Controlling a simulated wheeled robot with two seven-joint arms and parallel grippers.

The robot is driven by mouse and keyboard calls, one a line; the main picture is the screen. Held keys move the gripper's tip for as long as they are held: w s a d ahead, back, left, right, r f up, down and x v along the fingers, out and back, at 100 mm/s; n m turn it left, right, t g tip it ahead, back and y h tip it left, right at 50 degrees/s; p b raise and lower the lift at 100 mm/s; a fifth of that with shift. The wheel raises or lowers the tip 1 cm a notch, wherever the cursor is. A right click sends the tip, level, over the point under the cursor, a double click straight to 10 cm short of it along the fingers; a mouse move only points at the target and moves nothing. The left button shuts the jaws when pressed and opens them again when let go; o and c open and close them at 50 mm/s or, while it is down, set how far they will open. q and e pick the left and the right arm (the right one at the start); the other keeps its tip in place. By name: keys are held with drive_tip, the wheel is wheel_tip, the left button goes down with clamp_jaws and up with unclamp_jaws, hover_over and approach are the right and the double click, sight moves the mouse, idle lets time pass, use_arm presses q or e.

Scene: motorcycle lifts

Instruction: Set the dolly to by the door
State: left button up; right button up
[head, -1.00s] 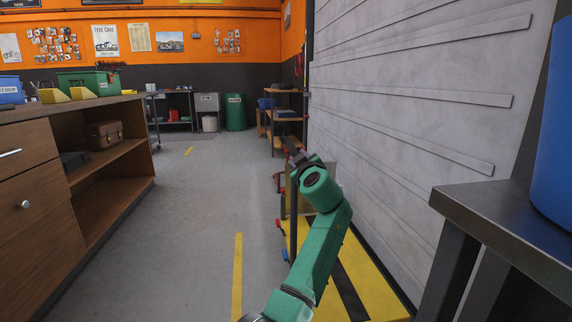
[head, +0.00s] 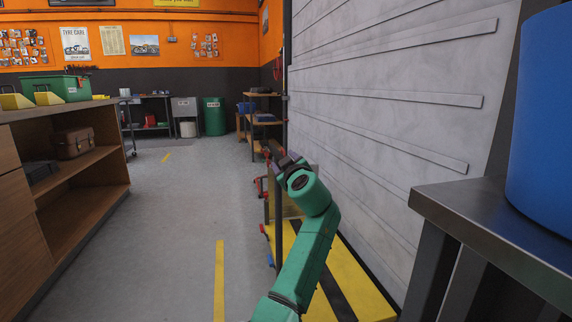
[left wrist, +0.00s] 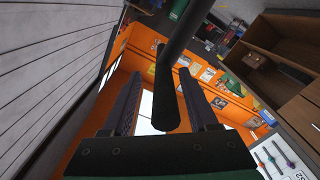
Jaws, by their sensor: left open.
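The dolly's dark upright handle post (head: 278,215) stands beside my green left arm in the head view. Its lower parts are largely hidden by the arm, with small red and blue pieces showing low down. My left gripper (head: 277,152) is at the top of the post. In the left wrist view the jaws (left wrist: 160,78) are open, with a dark handle bar (left wrist: 166,92) between the two fingers; whether it touches either finger I cannot tell. The door is the pale grey ribbed shutter (head: 390,95) on the right. My right gripper is not in view.
A yellow and black striped floor area (head: 345,275) lies along the door. A metal table (head: 490,225) with a blue drum (head: 545,120) stands close at right. A wooden bench (head: 85,195) lines the left. The grey floor between is clear, with shelves (head: 262,115) beyond.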

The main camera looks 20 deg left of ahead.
use_arm(q)
drive_tip(key=b+v, duration=0.4)
drive_tip(key=v, duration=0.8)
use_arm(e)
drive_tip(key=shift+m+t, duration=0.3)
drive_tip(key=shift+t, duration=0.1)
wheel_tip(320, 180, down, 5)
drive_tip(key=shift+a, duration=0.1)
use_arm(q)
drive_tip(key=shift+w, duration=0.1)
